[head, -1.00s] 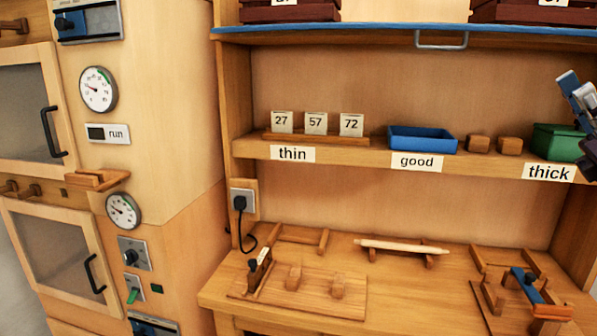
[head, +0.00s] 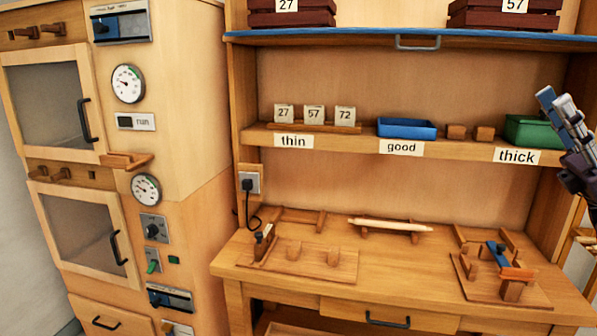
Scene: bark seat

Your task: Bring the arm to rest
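My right gripper (head: 554,97) is raised at the right edge, its fingers pointing up and to the left. It shows in front of the shelf's right end, beside the green bin (head: 527,132) in the picture. Its fingertips look close together; I cannot tell whether they are open or shut. No object shows between them. The rest of that arm is mostly cut off by the frame. My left gripper is not in view.
The workbench (head: 395,275) holds a rolling pin (head: 390,224) on supports and wooden jigs (head: 500,275). The shelf holds number cards (head: 314,115), a blue tray (head: 406,128) and small wooden blocks (head: 470,132). A cabinet with gauges (head: 128,84) stands left.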

